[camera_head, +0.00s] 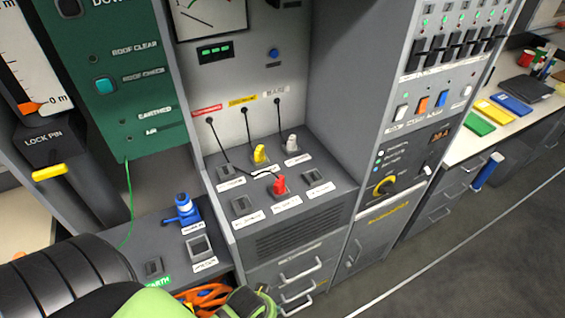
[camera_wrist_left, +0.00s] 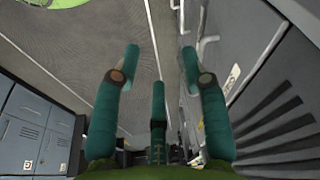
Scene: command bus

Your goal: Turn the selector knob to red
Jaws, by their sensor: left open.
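A round yellow knob (camera_head: 384,185) sits on a dark panel low on the grey cabinet at the right; it looks like the selector knob. Its pointer and any red mark are too small to read. My left arm comes in from the lower left in the head view, well to the left of the knob. In the left wrist view my left gripper (camera_wrist_left: 160,62) has its green fingers spread, with nothing between them. The knob does not show in the wrist view. My right gripper is in neither view.
Drawer handles (camera_head: 300,272) stick out below. A counter (camera_head: 470,142) is at the right. The floor (camera_head: 450,255) in front is clear.

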